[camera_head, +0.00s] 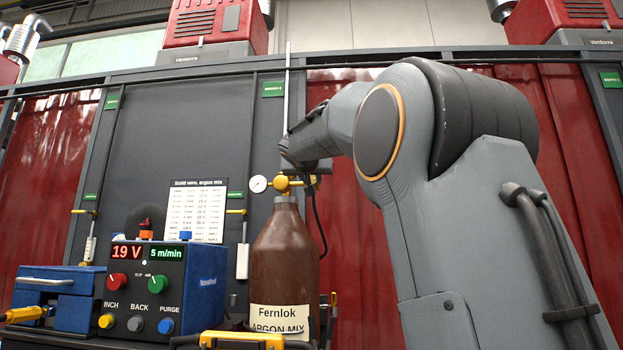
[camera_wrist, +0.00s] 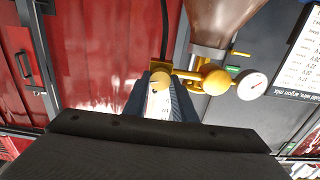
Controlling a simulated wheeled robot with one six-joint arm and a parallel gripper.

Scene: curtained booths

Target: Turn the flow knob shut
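The brown gas bottle (camera_head: 285,258) carries a label reading Fernlok Argon Mix. A brass regulator with a round yellow knob (camera_wrist: 216,80) and a white gauge (camera_wrist: 252,86) sits on its top; the gauge also shows in the camera_head view (camera_head: 258,184). In the camera_wrist view a small yellow knob (camera_wrist: 160,80) stands at the end of a pale marked tube (camera_wrist: 158,103). My gripper (camera_wrist: 160,88) has one finger on each side of this small knob and tube. I cannot tell whether the fingers press on it. In the camera_head view my arm hides most of this spot.
A welding feeder (camera_head: 155,285) showing 19 V and 5 m/min stands left of the bottle, beside a blue box (camera_head: 60,300). A printed chart (camera_head: 196,210) hangs behind. Red curtains (camera_head: 40,170) and a dark panel close off the back. A dark cable hangs right of the bottle.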

